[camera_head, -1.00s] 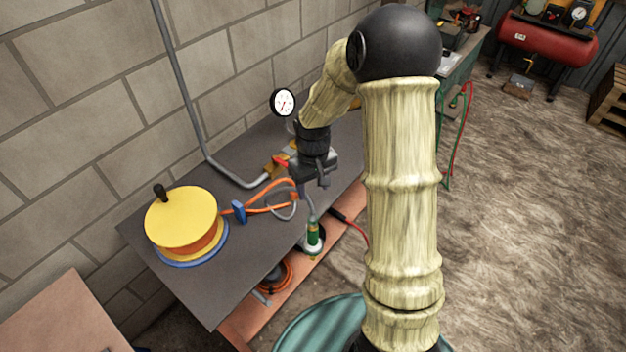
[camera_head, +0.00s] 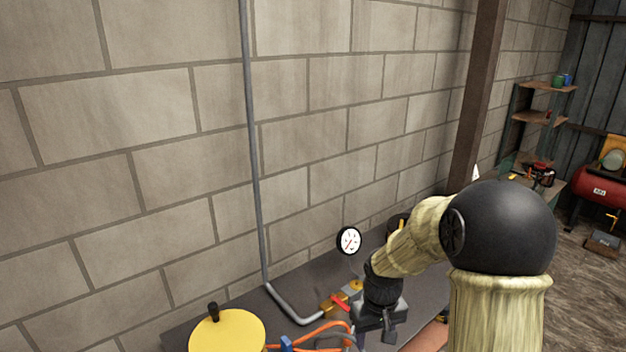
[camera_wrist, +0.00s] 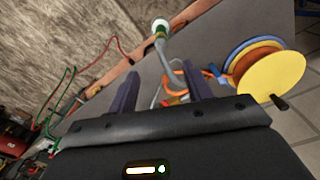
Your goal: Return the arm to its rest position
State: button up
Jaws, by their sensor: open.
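My arm reaches over the dark workbench (camera_head: 235,307) in the head view, with its wrist low near the wall. My gripper (camera_wrist: 160,88) is open in the wrist view, its two dark fingers spread apart with nothing held between them. In the head view the gripper body (camera_head: 380,318) shows just above the bench, right of a red-handled valve (camera_head: 338,303). A grey hose with a green and white end (camera_wrist: 160,28) lies past the fingers in the wrist view. Whether the fingers touch anything is unclear.
A yellow-topped reel (camera_head: 228,332) sits on the bench at lower left; it also shows in the wrist view (camera_wrist: 272,78). A round gauge (camera_head: 349,240) stands near the block wall (camera_head: 130,150). A grey pipe (camera_head: 252,150) runs up the wall. A red compressor tank (camera_head: 600,188) is far right.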

jog(key=s+r+m+t, duration=0.2)
jog(key=s+r, duration=0.2)
jog(key=s, duration=0.8)
jog(key=shift+s+r, duration=0.15)
